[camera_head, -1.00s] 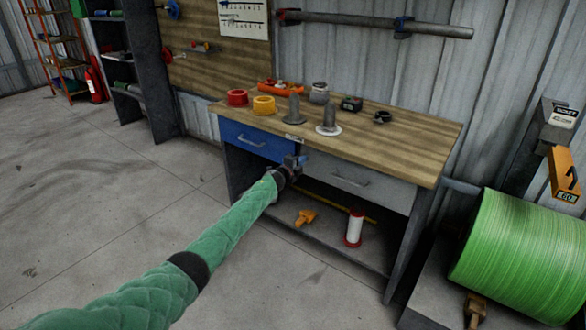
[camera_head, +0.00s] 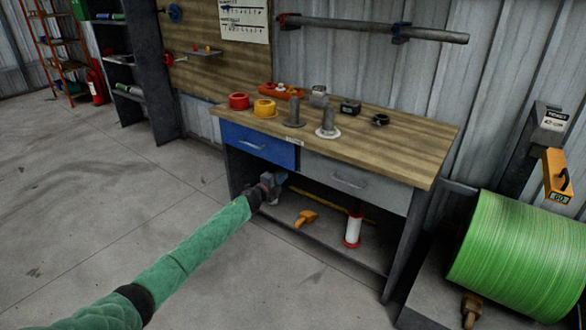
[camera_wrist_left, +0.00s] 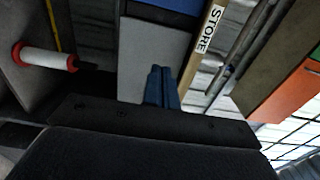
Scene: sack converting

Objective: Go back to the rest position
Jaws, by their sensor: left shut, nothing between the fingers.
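My left arm in its green sleeve comes in from the lower left of the head view. My left gripper (camera_head: 277,178) is in front of the workbench, below the blue drawer (camera_head: 256,145) and apart from its handle. In the left wrist view the blue fingers (camera_wrist_left: 161,88) are together with nothing between them. Both the blue drawer and the grey drawer (camera_head: 350,180) look shut. My right gripper is not in view.
The wooden bench top (camera_head: 410,150) holds yellow and red rings and several metal parts. A white roll with red ends (camera_head: 353,230) and an orange tool (camera_head: 305,217) are on the lower shelf. The floor at left is clear.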

